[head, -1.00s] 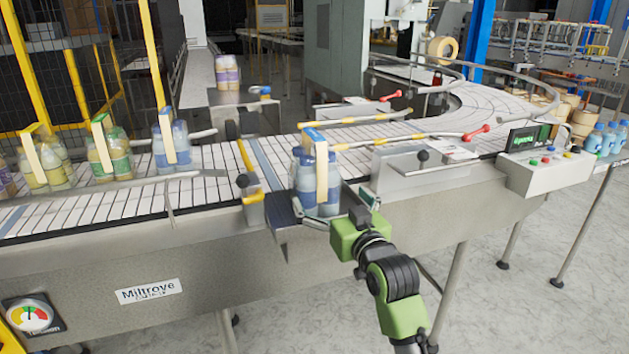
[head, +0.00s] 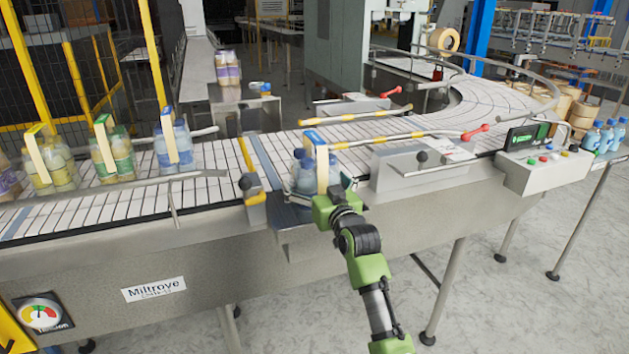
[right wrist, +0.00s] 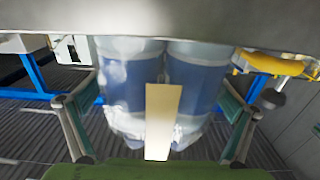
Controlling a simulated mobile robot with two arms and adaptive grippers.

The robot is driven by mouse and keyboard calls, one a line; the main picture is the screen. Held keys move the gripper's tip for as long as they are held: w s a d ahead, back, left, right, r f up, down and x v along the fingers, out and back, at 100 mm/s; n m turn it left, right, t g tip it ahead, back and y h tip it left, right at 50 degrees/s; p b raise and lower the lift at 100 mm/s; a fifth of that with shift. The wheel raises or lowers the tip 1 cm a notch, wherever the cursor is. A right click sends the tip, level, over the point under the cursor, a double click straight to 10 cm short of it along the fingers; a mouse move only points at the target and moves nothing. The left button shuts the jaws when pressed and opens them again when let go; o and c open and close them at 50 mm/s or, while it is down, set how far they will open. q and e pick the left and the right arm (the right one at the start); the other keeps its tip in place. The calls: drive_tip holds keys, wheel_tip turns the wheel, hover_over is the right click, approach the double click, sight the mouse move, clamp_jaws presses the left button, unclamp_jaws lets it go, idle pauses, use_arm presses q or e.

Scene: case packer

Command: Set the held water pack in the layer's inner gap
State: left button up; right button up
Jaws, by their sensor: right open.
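The water pack (head: 303,177), blue-capped bottles with a cream and blue carrier strip, stands upright at the near edge of the conveyor, by a dark plate (head: 290,214). My right gripper (head: 327,192) is at its near right side. In the right wrist view, the pack's blue-labelled bottles (right wrist: 190,82) and cream strip (right wrist: 162,120) fill the middle. The open fingers of my right gripper (right wrist: 163,100) stand on either side, with visible room beside the bottles. I cannot make out a layer gap. My left gripper is not in view.
Several strapped packs stand on the conveyor (head: 90,203) to the left, the nearest a blue one (head: 164,152). A yellow-ended stop (head: 251,190) is left of the water pack. A metal block with a lever (head: 405,177) and a button box (head: 545,172) are to the right.

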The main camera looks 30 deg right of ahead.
drive_tip(key=shift+w, duration=0.15)
drive_tip(key=c, duration=2.2)
drive_tip(key=shift+r, duration=0.35)
drive_tip(key=shift+f, duration=0.1)
